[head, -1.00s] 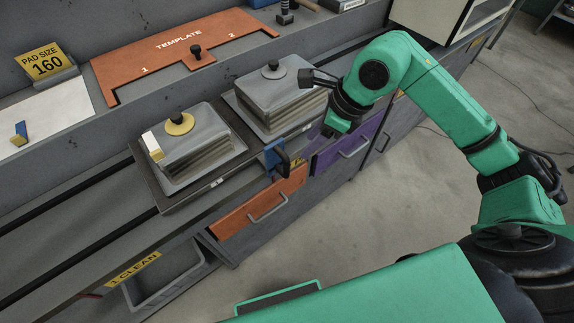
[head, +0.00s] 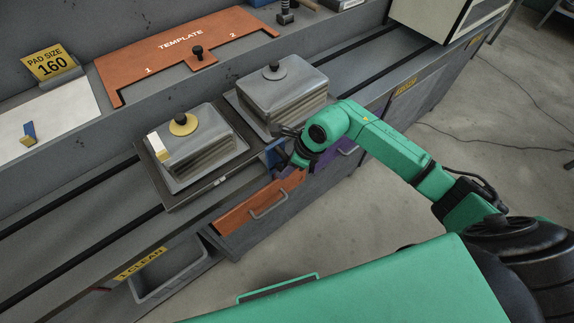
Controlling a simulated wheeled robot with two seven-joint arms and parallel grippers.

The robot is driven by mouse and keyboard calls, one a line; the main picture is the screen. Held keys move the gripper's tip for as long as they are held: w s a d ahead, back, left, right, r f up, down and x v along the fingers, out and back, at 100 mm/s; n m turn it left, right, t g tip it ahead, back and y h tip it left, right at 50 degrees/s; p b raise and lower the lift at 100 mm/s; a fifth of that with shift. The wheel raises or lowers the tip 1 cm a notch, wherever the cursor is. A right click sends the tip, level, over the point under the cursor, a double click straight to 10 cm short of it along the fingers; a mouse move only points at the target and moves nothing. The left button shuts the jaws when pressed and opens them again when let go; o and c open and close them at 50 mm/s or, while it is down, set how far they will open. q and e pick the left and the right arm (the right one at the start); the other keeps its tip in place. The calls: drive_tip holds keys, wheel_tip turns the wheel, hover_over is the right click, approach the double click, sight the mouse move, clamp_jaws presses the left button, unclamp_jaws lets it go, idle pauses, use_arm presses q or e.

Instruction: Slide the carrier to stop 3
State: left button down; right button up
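The carrier is a dark flat plate (head: 190,198) on the bench rails. It bears two grey trays, each with a stack under a grey cover: the left cover (head: 205,125) has a yellow disc under its black knob, and the right cover (head: 290,88) has a dark knob. A blue bracket (head: 275,156) is at the carrier's front edge. My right gripper (head: 283,152) is down at this bracket, where a black handle showed earlier. The wrist hides the handle and most of the fingers, so I cannot tell whether they grip it. My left gripper is out of view.
A yellow "1 CLEAN" label (head: 140,264) is on the bench front at left, above a grey bin (head: 168,284). Another yellow label (head: 406,86), too small to read, is at right. Orange (head: 235,213) and purple (head: 338,160) drawers sit below. The rails right of the carrier look clear.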

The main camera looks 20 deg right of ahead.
clamp_jaws()
drive_tip(key=shift+r, duration=0.1)
idle(1.1)
